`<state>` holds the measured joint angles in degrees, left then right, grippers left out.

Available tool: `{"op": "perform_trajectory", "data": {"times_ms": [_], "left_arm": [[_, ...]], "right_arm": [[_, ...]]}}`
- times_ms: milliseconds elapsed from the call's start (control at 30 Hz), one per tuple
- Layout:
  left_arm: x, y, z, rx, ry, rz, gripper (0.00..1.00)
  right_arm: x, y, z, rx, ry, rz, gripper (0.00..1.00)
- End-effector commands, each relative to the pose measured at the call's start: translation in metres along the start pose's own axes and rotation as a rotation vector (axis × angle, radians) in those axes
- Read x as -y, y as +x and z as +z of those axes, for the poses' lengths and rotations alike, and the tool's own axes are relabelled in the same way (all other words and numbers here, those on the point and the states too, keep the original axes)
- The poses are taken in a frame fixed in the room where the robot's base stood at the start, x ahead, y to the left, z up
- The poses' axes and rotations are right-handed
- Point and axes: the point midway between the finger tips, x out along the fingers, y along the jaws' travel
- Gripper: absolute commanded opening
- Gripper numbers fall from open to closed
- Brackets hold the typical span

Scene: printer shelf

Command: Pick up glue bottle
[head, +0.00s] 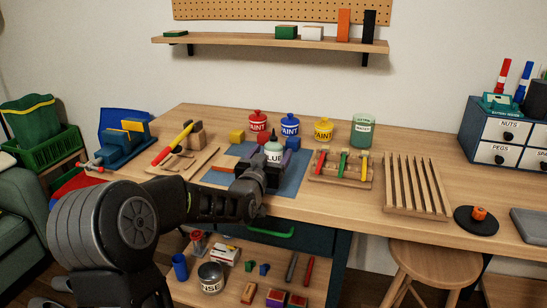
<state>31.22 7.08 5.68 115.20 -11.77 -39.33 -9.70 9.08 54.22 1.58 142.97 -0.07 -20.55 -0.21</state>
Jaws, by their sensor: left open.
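The glue bottle (274,151) stands upright on the blue mat (294,182) on the workbench. It has a pale body, a dark pointed nozzle and a label reading "LUE", with its first letter hidden. My left gripper (269,170) is open, right at the bottle and in front of its lower part. The bottle's base is hidden behind the gripper, so I cannot tell whether the fingers touch it. My right gripper is not in view.
Red (257,122), blue (289,127) and yellow (323,129) paint pots and a water jar (362,132) stand behind the mat.

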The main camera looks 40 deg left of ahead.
Motion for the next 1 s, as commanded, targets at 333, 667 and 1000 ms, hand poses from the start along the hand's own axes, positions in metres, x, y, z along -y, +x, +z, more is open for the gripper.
{"op": "perform_trajectory", "data": {"times_ms": [333, 667, 1000], "left_arm": [[-0.0002, 0.0003, 0.0003, 0.0, 0.0, 0.0, 0.73], [-0.0002, 0.0001, 0.0001, 0.0, 0.0, 0.0, 0.65], [-0.0002, 0.0001, 0.0001, 0.0, 0.0, 0.0, 0.38]], "right_arm": [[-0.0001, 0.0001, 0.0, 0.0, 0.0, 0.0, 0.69], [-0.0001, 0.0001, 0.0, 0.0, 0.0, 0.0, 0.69], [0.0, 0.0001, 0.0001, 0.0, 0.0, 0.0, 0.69]]}}
